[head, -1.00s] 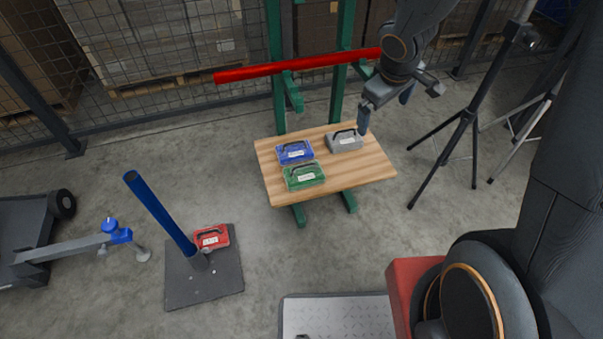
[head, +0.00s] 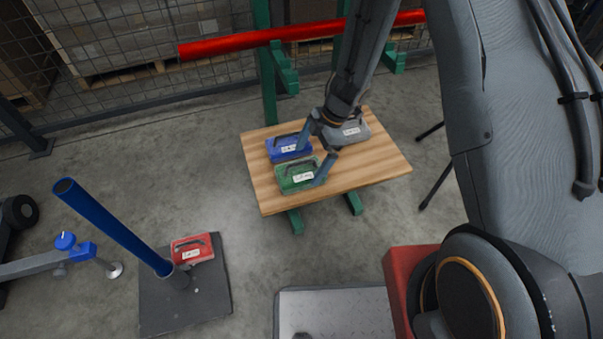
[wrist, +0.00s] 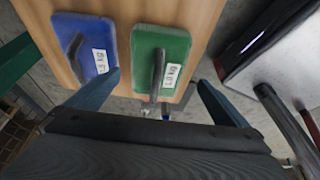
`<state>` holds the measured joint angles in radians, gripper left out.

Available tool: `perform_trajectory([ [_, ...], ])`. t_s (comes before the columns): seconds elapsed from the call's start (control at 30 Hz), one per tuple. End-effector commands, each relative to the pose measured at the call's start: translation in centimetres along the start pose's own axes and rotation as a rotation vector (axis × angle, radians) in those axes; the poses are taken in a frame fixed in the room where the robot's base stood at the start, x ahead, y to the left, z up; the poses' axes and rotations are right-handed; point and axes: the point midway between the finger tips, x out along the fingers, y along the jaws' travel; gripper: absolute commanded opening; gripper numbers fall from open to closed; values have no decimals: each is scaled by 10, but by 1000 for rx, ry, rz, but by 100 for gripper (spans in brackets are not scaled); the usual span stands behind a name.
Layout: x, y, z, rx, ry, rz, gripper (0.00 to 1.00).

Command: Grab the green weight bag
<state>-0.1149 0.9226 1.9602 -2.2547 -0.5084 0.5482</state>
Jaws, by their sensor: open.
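The green weight bag (head: 297,176) lies flat on the wooden table near its front left edge, its dark handle and white label facing up. In the wrist view the green bag (wrist: 160,60) sits ahead of my gripper, roughly between the two fingers. My gripper (head: 312,165) is open and empty, over the table by the green bag; one finger shows at the bag's right side and the other toward the blue bag. I cannot tell whether a finger touches either bag. In the wrist view my gripper's fingers (wrist: 158,92) stand wide apart.
A blue bag (head: 284,148) lies right behind the green one, and a grey bag (head: 352,132) at the table's (head: 365,178) back right. A red bag (head: 192,247) lies on the dark base plate of a blue post (head: 112,227). A red bar (head: 235,43) crosses behind the table.

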Motion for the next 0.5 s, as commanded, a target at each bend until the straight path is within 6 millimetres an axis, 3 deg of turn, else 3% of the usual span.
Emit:
perform_trajectory([
  [0.27,25,3,-1,-1,-2,1,100],
  [0.5,59,6,1,3,-2,1,100],
])
